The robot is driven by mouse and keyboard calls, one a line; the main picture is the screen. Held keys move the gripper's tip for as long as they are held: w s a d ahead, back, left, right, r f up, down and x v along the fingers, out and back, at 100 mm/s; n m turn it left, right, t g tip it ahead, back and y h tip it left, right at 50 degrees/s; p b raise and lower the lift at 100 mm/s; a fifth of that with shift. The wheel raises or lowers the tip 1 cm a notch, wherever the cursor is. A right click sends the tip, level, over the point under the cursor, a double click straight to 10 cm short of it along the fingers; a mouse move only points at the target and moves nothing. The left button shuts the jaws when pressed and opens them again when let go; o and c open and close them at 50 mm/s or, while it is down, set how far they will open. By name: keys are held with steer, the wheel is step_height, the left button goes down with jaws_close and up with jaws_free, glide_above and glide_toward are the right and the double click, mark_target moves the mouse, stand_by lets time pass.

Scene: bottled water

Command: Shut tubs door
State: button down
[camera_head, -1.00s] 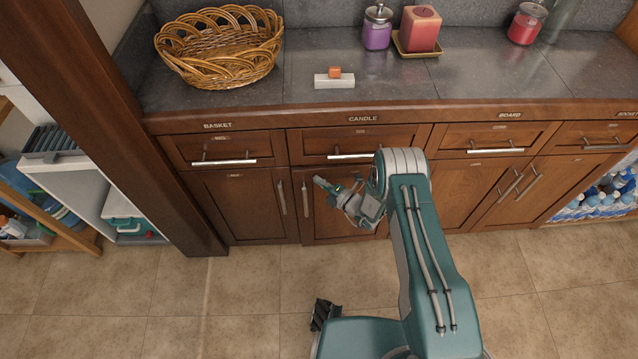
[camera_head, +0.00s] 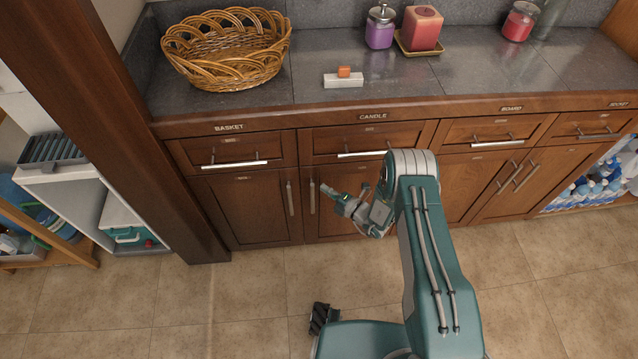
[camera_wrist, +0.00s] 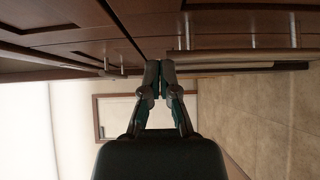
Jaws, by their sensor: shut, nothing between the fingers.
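The wooden lower cabinet has a left door (camera_head: 245,212) under the drawer marked BASKET and a door to its right (camera_head: 335,215) under the drawer marked CANDLE. Their upright handles, left (camera_head: 290,198) and right (camera_head: 312,197), stand close together. I cannot read a tubs label on either door, and both look about flush in the head view. My gripper (camera_head: 326,189) is in front of the right door, just right of its handle, pointing left. In the wrist view my gripper (camera_wrist: 160,66) has its fingertips together, empty, close to dark wood panels; contact is unclear.
The counter (camera_head: 300,55) above holds a wicker basket (camera_head: 226,50), a purple jar (camera_head: 380,28) and a red candle (camera_head: 421,27). A wooden post (camera_head: 150,140) stands left of the cabinet.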

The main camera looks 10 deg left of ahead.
steer(key=w+v, duration=0.1)
steer(key=v, duration=0.8)
steer(key=s+r+n+g+h, duration=0.15)
steer(key=r+n+g, duration=0.25)
steer(key=r+n, duration=0.45)
steer(key=s+r+n+g, duration=0.3)
steer(key=r+n, duration=0.2)
steer(key=r, duration=0.6)
steer(key=s+r+n+g+h, duration=0.15)
steer(key=r+n+g, duration=0.25)
steer(key=r+n, duration=0.4)
steer(key=s+d+r+n+t+h, duration=0.8)
steer(key=s+d+r+n+h, duration=0.4)
steer(key=s+d+r+n, duration=0.6)
steer(key=shift+s+r+n+h, duration=0.4)
steer(key=shift+s+r+n, duration=0.15)
steer(key=shift+s+n, duration=0.4)
